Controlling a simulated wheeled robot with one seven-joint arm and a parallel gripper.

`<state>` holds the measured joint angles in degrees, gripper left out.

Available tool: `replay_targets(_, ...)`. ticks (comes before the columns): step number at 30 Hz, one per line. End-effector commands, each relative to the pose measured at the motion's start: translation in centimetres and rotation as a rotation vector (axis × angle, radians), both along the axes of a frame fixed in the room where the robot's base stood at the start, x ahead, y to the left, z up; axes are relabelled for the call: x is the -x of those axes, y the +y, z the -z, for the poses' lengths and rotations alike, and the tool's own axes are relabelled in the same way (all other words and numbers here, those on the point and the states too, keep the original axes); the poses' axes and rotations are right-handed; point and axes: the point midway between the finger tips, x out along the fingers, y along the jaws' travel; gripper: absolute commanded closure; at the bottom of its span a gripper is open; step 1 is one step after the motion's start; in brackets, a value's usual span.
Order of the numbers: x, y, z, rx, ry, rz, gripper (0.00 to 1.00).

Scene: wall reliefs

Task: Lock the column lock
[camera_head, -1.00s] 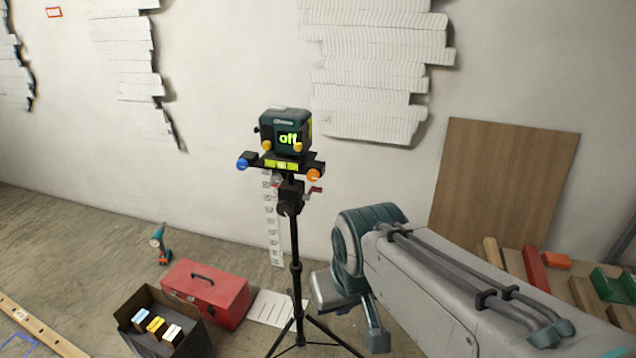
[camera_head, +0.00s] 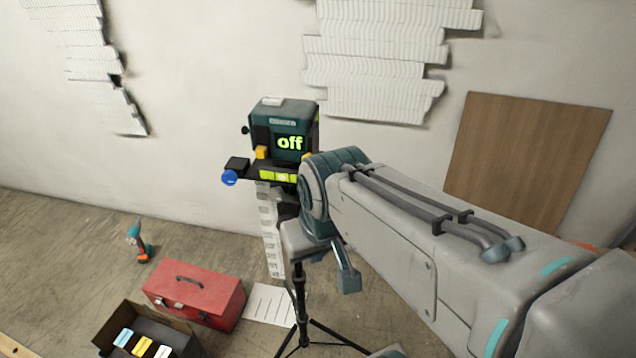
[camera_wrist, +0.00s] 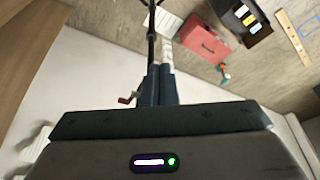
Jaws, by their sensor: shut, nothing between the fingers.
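A black tripod (camera_head: 300,285) carries a teal laser device (camera_head: 284,130) whose screen reads "off". In the wrist view, whose picture is upside down, the tripod's dark column (camera_wrist: 151,30) runs up from the fingertips. A small red lever (camera_wrist: 128,100) shows left of the fingers; I cannot tell for sure if it is the column lock. My gripper (camera_wrist: 158,70) is shut and empty, its two dark blue fingers side by side, overlapping the column in the picture. I cannot tell whether they touch it. In the head view my arm hides the tripod's head and right side.
A red toolbox (camera_head: 195,291), a dark open box (camera_head: 125,350) with coloured items and a drill (camera_head: 139,243) are on the floor at left. A brown board (camera_head: 528,150) leans on the wall at right. Tripod legs spread on the floor.

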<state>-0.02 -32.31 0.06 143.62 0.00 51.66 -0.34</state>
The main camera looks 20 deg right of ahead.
Motion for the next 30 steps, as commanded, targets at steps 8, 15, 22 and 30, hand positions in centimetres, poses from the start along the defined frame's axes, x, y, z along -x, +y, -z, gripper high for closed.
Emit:
replay_targets(8, -1.1, -1.3, 0.4, 0.044, -0.034, -0.001, 1.00)
replay_targets(15, -7.1, -9.0, 1.5, 0.325, -0.236, -0.086, 1.00)
replay_targets(22, -12.1, -15.3, 2.3, 0.605, -0.422, -0.341, 1.00)
replay_targets(30, -14.5, -17.3, 5.0, 0.746, -0.622, -0.742, 1.00)
